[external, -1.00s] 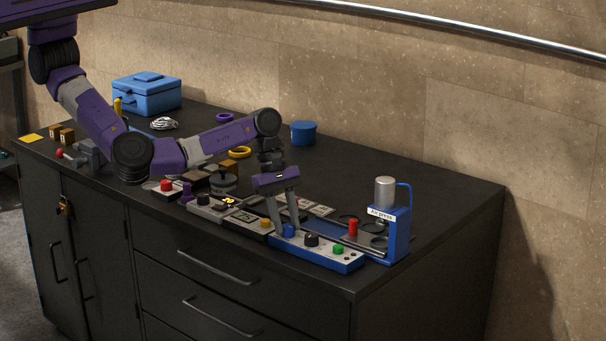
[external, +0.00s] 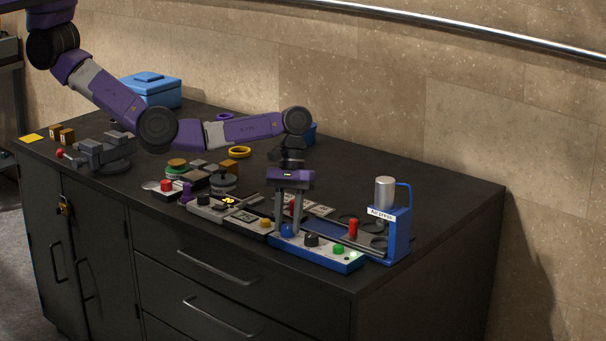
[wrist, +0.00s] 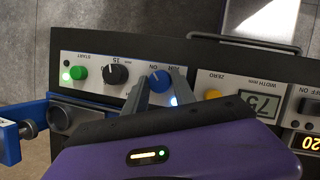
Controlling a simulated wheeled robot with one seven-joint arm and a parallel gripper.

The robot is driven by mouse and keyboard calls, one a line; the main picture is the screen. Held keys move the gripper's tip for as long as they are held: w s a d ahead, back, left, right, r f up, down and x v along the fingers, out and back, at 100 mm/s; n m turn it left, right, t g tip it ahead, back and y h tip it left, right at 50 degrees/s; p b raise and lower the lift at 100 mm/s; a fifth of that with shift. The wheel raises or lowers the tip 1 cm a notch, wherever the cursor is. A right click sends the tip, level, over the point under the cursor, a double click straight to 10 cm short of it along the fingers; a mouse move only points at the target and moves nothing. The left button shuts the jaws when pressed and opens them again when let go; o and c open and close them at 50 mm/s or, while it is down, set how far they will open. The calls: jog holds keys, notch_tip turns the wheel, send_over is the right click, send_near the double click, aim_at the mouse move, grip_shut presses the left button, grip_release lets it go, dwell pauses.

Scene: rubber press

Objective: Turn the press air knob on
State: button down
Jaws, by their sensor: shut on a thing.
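The press air knob is a round blue knob (external: 287,231) at the left end of the blue-edged control panel (external: 328,262). In the wrist view the blue knob (wrist: 160,80) sits by an "ON" label, between my fingertips. My gripper (external: 288,228) points down over the panel and is shut on the knob; it also shows in the wrist view (wrist: 161,82). A small white light (wrist: 173,101) glows beside the knob. The blue press (external: 395,235), labelled "Air press", stands right of the panel.
A black knob (wrist: 115,74) and a green button (wrist: 80,72) share the panel, with a lit lamp (wrist: 66,76) by the button. A neighbouring box has an orange button (wrist: 213,94). The table's right rear is clear.

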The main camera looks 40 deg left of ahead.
jog(key=shift+d+m, duration=0.1)
jog(key=shift+m, duration=0.3)
jog(key=c, duration=1)
grip_release()
jog(key=shift+c, duration=0.2)
jog(key=shift+r, duration=0.1)
jog(key=v, duration=0.7)
jog(key=shift+w+r+b, duration=0.15)
jog(key=shift+r+b, duration=0.15)
jog(key=shift+b, duration=0.1)
